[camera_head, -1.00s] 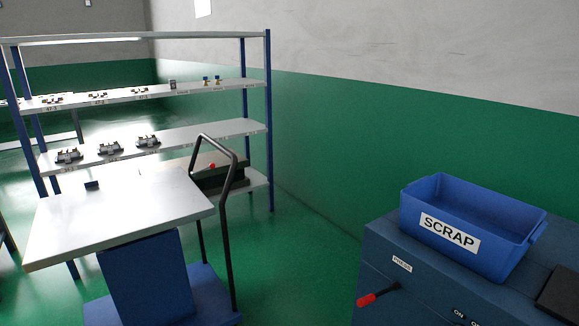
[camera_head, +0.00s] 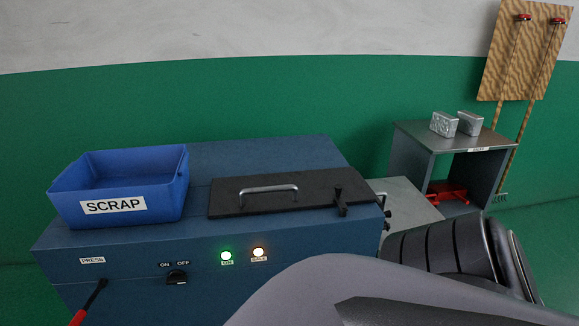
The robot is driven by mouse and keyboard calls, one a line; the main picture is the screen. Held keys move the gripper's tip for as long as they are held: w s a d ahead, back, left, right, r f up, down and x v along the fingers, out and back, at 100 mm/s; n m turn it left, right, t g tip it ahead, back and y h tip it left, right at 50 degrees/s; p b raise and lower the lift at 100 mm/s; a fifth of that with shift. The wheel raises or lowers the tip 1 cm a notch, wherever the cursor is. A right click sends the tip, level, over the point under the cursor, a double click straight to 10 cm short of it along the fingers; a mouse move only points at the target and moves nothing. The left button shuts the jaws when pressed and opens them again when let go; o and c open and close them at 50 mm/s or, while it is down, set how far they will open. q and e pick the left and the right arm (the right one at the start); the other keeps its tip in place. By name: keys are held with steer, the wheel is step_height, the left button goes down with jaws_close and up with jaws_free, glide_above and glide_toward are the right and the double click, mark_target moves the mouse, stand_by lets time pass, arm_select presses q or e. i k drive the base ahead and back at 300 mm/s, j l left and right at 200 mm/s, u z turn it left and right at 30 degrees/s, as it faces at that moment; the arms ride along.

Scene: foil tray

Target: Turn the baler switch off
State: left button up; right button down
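The baler (camera_head: 210,245) is a dark blue cabinet in the left and middle of the head view. Its switch (camera_head: 177,277) is a small black rotary knob on the front face, under the labels ON and OFF. Which label the knob points to is too small to tell. To its right, a green lamp (camera_head: 226,256) labelled ON is lit, and beside it an amber lamp (camera_head: 259,252) glows. A grey link of my arm covers the lower right of the view. Neither gripper shows.
A blue SCRAP bin (camera_head: 118,187) and a black lid (camera_head: 280,191) with a metal handle are on the baler top. A red-tipped press lever (camera_head: 90,302) sticks out at front left. At right, a grey stand (camera_head: 413,155) holds two silvery blocks (camera_head: 457,123).

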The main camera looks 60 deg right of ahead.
mark_target(176, 276)
steer(key=z, duration=1.2)
